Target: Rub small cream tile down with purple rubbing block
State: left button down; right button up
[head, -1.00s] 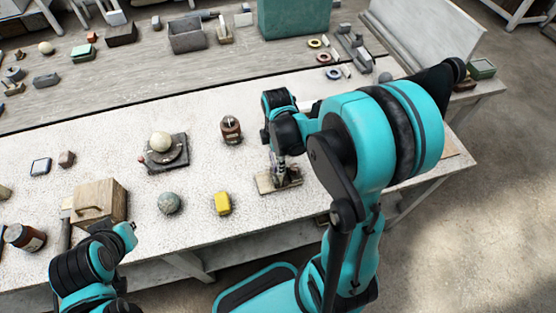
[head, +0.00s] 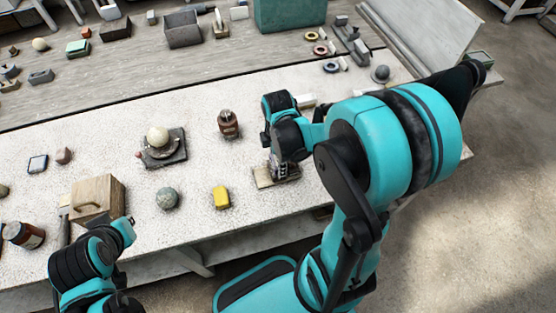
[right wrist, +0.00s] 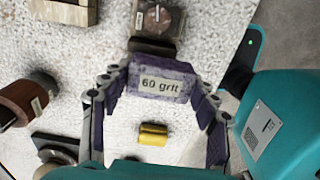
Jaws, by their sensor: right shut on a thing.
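My right gripper (head: 280,168) is low over the front right part of the pale bench. In the right wrist view its fingers (right wrist: 160,90) are shut on the purple rubbing block (right wrist: 163,82), which bears a "60 grit" label. A flat beige-cream piece (head: 262,181), which looks like the small cream tile, lies under the gripper in the head view and is partly covered by it. I cannot tell whether the block touches it. My left arm shows at the lower left of the head view, but its fingers cannot be made out.
A yellow block (head: 221,197), a grey-green sphere (head: 168,198) and a brown jar (head: 229,124) stand left of the right gripper. A pale sphere on a dark stand (head: 160,145) and a wooden box (head: 97,197) are further left. Bare bench lies between them.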

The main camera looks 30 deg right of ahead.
jog(key=shift+w+d+r, duration=0.1)
jog(key=shift+w+d, duration=0.15)
jog(key=shift+w, duration=0.65)
jog(key=shift+w+d, duration=0.2)
jog(key=shift+w, duration=0.7)
jog(key=shift+s, duration=0.15)
jog(key=shift+s+a+r+p, duration=0.3)
jog(key=shift+s+r+p, duration=0.25)
jog(key=shift+s+r, duration=0.3)
jog(key=shift+s+f, duration=0.1)
jog(key=shift+f, duration=0.05)
jog(key=shift+w+d+f+b, duration=0.2)
jog(key=shift+w+b, duration=0.2)
jog(key=shift+w, duration=0.6)
